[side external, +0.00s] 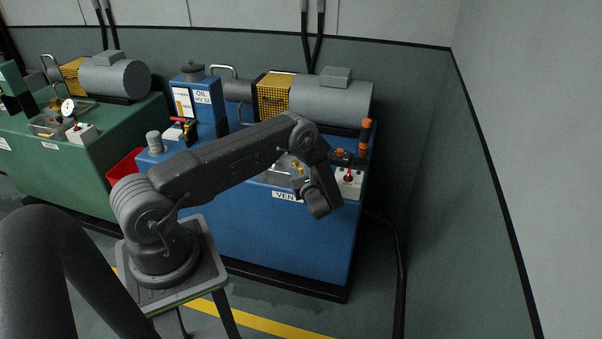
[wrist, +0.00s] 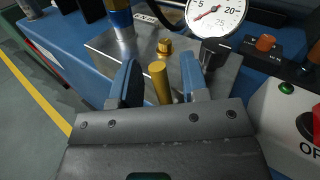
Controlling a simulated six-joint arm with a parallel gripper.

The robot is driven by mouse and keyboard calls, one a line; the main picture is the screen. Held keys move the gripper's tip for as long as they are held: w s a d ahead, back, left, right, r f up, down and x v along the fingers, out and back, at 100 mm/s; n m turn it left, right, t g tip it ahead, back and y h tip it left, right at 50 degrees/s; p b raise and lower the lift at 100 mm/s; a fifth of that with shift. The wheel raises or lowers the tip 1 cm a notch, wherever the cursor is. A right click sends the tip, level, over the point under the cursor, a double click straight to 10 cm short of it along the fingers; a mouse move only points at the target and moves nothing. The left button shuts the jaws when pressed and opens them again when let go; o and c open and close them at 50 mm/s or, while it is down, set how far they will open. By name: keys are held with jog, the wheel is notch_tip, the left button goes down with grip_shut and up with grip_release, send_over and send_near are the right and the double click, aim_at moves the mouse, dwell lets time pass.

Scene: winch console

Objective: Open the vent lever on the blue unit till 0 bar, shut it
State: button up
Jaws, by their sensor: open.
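The blue unit (side external: 240,215) stands behind my arm in the side view, with a partly covered label starting "VEN" (side external: 287,196) on its front. In the wrist view a yellow rod (wrist: 160,84), apparently the vent lever's handle, stands up from a metal block (wrist: 108,47). My gripper (wrist: 158,62) is open, with one blue-grey finger on each side of the rod. I cannot tell whether either finger touches it. The round white gauge (wrist: 214,20) is cut off by the frame's top. Its red needle points to the lower left; the exact reading is unclear.
A brass fitting (wrist: 165,47) sits just behind the rod. A white switch box (wrist: 275,110) with a green lamp and red knob (wrist: 312,124) is close on the right, near an orange knob (wrist: 265,43). A green unit (side external: 100,165) stands at left in the side view.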

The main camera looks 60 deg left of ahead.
jog(key=shift+a, duration=0.1)
jog(key=shift+c, duration=0.5)
grip_shut()
